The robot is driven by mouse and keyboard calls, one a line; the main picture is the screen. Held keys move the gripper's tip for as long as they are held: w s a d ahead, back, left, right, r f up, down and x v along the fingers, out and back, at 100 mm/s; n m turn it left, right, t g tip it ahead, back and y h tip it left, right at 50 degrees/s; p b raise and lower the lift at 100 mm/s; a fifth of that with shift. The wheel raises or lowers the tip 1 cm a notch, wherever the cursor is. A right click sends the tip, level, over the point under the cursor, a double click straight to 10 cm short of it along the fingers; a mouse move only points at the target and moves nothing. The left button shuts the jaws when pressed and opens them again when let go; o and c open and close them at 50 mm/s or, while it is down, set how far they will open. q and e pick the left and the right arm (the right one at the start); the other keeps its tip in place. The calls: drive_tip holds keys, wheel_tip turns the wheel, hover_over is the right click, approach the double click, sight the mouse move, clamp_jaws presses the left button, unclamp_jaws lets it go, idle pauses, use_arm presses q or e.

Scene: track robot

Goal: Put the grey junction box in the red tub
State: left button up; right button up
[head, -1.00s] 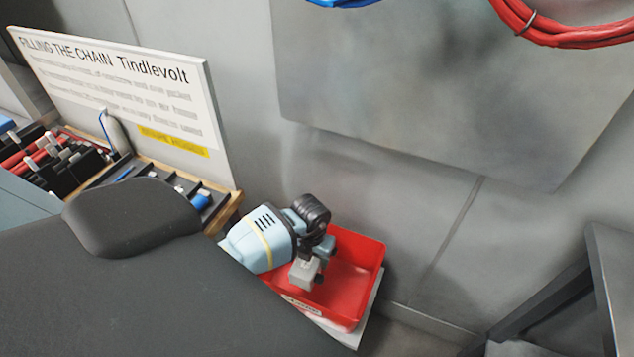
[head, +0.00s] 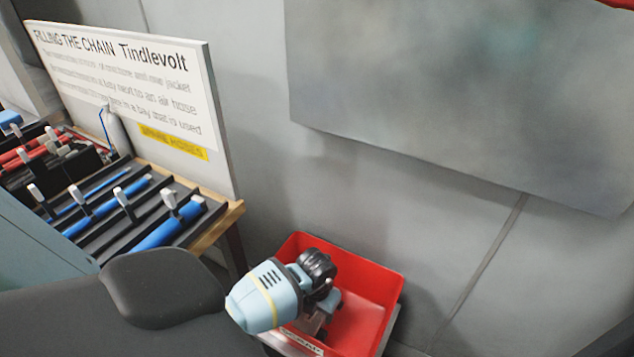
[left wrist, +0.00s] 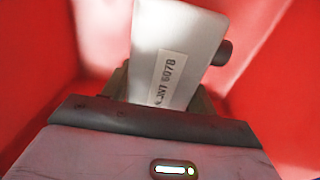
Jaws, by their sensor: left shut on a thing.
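The red tub (head: 372,287) stands at the lower middle of the head view, near the wall. Its red walls also surround the left wrist view (left wrist: 45,60). My left gripper (head: 325,308) points down into the left part of the tub. It is shut on the grey junction box (left wrist: 180,40), whose printed label faces the wrist camera. In the head view the box (head: 312,325) is mostly hidden by my wrist. I cannot tell whether the box touches the tub floor. My right gripper is not in view.
A wooden-edged rack (head: 150,215) with blue hoses in black bays stands at the left, with a sign board (head: 130,100) behind it. A grey panel (head: 450,90) hangs on the wall. The right part of the tub is empty.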

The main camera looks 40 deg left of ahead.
sight(316, 317)
use_arm(q)
wheel_tip(316, 317, down, 4)
drive_tip(key=b, duration=0.3)
drive_tip(key=shift+s+r, duration=0.1)
drive_tip(key=shift+f+b, duration=0.35)
drive_tip(key=shift+b, duration=0.1)
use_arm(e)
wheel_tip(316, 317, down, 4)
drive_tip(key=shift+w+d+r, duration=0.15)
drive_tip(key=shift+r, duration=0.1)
use_arm(q)
drive_tip(key=shift+f, duration=0.2)
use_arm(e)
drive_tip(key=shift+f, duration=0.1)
use_arm(q)
drive_tip(key=o, duration=1)
drive_tip(key=shift+c, duration=0.2)
drive_tip(key=shift+o, duration=1.1)
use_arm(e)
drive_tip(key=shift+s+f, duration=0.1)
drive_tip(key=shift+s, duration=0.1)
